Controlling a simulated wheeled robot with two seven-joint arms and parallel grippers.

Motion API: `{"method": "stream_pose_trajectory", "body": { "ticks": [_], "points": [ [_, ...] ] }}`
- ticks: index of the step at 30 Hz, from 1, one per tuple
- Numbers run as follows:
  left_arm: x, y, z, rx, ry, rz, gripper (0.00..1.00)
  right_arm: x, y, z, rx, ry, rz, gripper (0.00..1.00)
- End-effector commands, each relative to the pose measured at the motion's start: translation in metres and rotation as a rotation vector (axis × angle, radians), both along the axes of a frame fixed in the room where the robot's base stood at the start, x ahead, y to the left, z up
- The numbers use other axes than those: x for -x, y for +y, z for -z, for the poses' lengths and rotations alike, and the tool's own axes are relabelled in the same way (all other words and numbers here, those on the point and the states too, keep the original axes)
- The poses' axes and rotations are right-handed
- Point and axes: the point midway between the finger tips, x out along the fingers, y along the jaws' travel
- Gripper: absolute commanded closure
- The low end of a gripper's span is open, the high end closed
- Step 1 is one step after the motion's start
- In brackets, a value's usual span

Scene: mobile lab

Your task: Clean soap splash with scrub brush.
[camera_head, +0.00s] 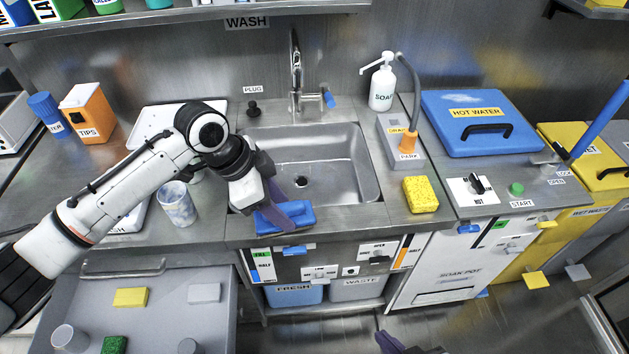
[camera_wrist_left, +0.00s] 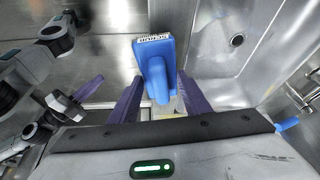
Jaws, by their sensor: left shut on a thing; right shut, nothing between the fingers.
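My left gripper (camera_head: 290,215), with purple fingers, is shut on the blue scrub brush (camera_head: 270,219) at the front edge of the sink. In the left wrist view the brush (camera_wrist_left: 155,65) stands between the fingers of the left gripper (camera_wrist_left: 160,100), its lettered bristle end pointing away. I cannot tell whether it touches the counter. My right gripper (camera_head: 392,343) shows only partly at the bottom edge, shut and empty. A pale mark (camera_head: 463,98) lies on the blue hot water lid; I cannot tell whether it is the soap splash or a reflection.
The steel sink (camera_head: 345,165) looks empty. A yellow sponge (camera_head: 420,194) lies right of it, and a soap bottle (camera_head: 382,85) stands behind. A speckled cup (camera_head: 177,204) stands left of the sink near my arm. A grey cart (camera_head: 160,290) with sponges and cups is front left.

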Motion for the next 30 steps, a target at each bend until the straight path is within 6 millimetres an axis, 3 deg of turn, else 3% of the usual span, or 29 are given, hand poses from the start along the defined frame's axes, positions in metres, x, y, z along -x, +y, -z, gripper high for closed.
{"method": "stream_pose_trajectory", "body": {
  "ticks": [2, 18, 30],
  "points": [
    [0.001, 0.0, -0.008, -0.002, 0.004, 0.0, 0.75, 0.0, 0.0, -0.008, 0.0, -0.001, -0.001, 1.0],
    [0.001, -0.002, -0.051, -0.002, 0.003, 0.004, 0.75, -0.004, 0.0, -0.008, 0.0, -0.01, -0.001, 1.0],
    [0.001, -0.002, -0.056, -0.001, 0.004, 0.005, 0.75, -0.004, 0.0, -0.007, 0.0, -0.009, -0.001, 1.0]
  ]
}}
